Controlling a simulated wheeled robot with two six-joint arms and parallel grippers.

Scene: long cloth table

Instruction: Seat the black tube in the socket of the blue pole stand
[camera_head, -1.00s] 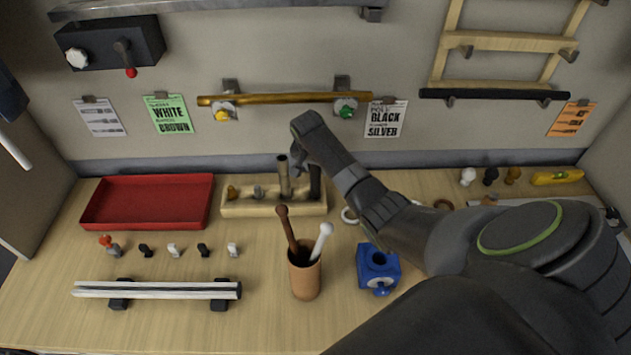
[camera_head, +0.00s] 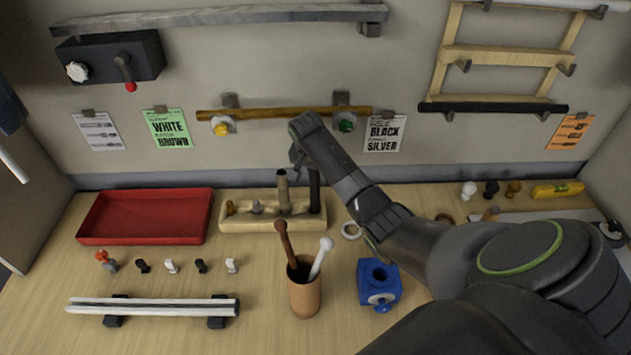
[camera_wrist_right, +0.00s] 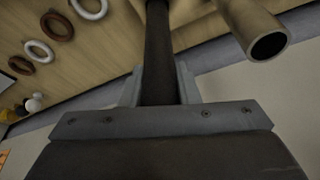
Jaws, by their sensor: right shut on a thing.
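The black tube (camera_head: 315,191) is upright at the right end of the pale wooden rack (camera_head: 240,224). Whether its lower end is still in the rack cannot be told. My right gripper (camera_head: 302,160) is shut on the tube's upper part. In the right wrist view the tube (camera_wrist_right: 159,55) runs between the fingers (camera_wrist_right: 160,85). The blue pole stand (camera_head: 372,296) stands on the table, right of and nearer than the rack, its round dark socket facing up and empty. My left gripper is not in view.
A brown tube (camera_head: 283,190) stands in the rack close left of the black one. An orange-brown cup (camera_head: 305,299) with a brown and a white stick stands left of the blue stand. A white ring (camera_head: 351,231) lies between rack and stand. A red tray (camera_head: 92,239) is at left.

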